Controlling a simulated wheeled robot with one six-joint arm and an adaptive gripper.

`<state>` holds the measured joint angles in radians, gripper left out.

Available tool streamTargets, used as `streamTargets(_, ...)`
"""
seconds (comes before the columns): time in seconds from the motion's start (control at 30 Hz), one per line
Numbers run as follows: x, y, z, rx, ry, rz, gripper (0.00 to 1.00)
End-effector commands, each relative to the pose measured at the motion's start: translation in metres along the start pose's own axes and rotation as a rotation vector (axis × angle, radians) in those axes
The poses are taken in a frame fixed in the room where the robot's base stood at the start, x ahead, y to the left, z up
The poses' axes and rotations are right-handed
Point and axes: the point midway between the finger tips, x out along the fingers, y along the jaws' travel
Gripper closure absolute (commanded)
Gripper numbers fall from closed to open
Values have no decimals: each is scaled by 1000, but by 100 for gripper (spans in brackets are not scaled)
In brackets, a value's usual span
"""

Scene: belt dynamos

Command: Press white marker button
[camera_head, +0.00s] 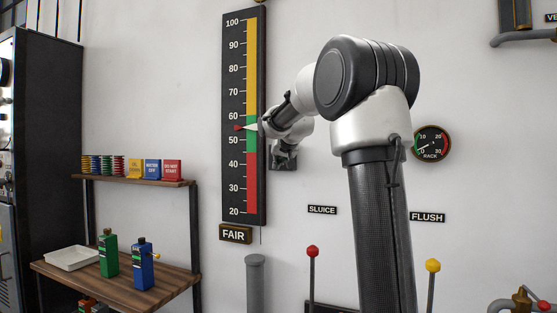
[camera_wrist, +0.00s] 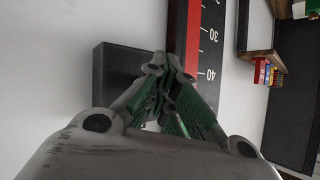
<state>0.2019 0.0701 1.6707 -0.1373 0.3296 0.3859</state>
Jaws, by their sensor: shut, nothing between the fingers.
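A tall black gauge board (camera_head: 230,70) hangs on the wall, with a yellow, green and red strip numbered 20 to 100. A white marker (camera_head: 251,126) and a small red pointer (camera_head: 238,127) sit at about 55, by the green band. A dark box (camera_head: 290,163) is on the wall just right of the board; in the wrist view the box (camera_wrist: 112,75) is beside the red strip. My gripper (camera_wrist: 168,72) is shut and empty, its fingers overlapping the box in that view. I cannot tell whether they touch it. No button face is visible; the gripper may hide it.
A FAIR plate (camera_head: 235,234) is under the board. Red-knobbed (camera_head: 312,251) and yellow-knobbed (camera_head: 433,265) levers stand at lower right, below SLUICE and FLUSH labels. A round RACK dial (camera_head: 431,145) is at right. Shelves with bottles (camera_head: 109,255) are at left.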

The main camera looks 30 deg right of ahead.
Motion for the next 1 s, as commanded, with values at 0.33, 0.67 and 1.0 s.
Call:
streamTargets(0.33, -11, -8, 8, -1, 0, -1, 100)
streamTargets(0.67, -12, -9, 9, -1, 0, 0, 100)
streamTargets(1.0, -33, -24, 24, -3, -1, -1, 100)
